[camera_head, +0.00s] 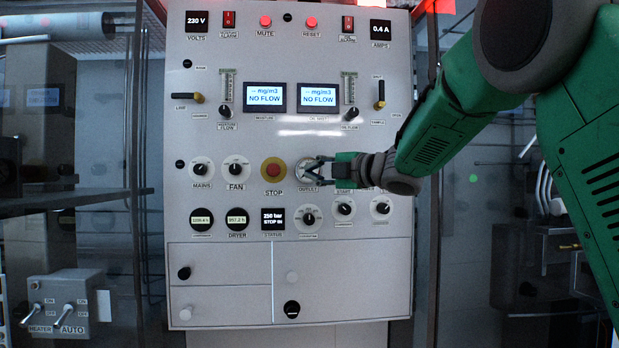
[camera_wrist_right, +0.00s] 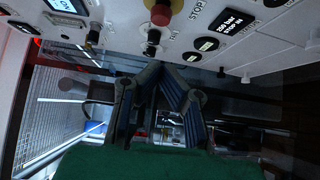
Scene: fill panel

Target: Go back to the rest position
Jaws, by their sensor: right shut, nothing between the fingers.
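My right gripper (camera_head: 308,170) is in front of the grey control panel (camera_head: 220,285), over the OUTLET knob, which it partly covers. Its fingers are shut with nothing between them. In the right wrist view the two dark fingers (camera_wrist_right: 157,68) come together at their tips, below the panel face. I cannot tell whether the fingertips touch the panel. The red STOP button (camera_head: 273,170) is just left of the gripper and also shows in the right wrist view (camera_wrist_right: 161,12). My left gripper is not in view.
The FAN knob (camera_head: 236,169) and MAINS knob (camera_head: 202,170) are left of the STOP button. Two screens (camera_head: 319,97) reading NO FLOW are above. A box with HEATER and AUTO switches (camera_head: 68,308) stands at lower left. Shelves and equipment (camera_head: 548,262) are behind my right arm.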

